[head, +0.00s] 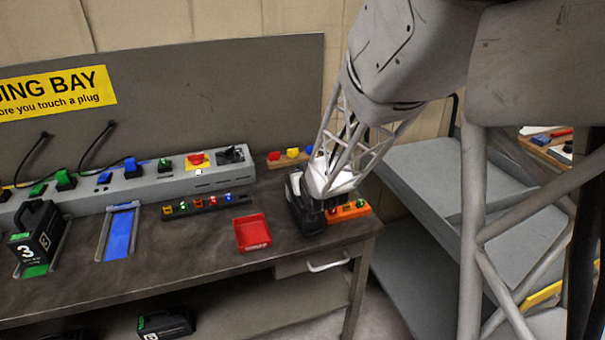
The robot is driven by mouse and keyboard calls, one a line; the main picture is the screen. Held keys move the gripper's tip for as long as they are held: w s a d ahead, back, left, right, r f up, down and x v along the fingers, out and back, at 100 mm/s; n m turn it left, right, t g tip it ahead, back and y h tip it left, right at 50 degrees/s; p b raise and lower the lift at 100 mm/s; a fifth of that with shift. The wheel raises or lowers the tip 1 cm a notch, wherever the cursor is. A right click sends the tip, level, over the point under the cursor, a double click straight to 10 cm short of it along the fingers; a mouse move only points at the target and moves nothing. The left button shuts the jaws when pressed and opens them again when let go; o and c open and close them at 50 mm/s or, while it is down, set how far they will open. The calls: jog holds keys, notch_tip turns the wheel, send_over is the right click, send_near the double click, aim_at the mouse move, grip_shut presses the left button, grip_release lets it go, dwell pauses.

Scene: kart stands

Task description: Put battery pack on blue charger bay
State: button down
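A black battery pack (38,238) marked 3, with a top handle, stands upright on the green bay at the left of the bench. The blue charger bay (119,233), a blue strip in a metal frame, is to its right and is empty. Another black pack (166,324) with a green label lies on the lower shelf, partly cut off by the frame. My gripper (307,208) is low at the bench's right end, far right of the blue bay. Dark parts show there below my arm. I cannot tell whether its fingers are open or whether it holds anything.
A red tray (252,232) lies left of my gripper, and an orange block (348,211) lies right of it. A strip of coloured plugs or lamps (206,205) and a grey socket rail (150,180) run behind. A grey cart (430,190) stands right of the bench.

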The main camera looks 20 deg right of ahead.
jog(key=c, duration=1.5)
grip_release()
jog(key=shift+f, duration=0.1)
jog(key=o, duration=0.4)
jog(key=shift+s+r, duration=0.3)
jog(key=shift+s, duration=0.05)
jog(key=v, duration=1.1)
jog(key=shift+s+a+r, duration=0.1)
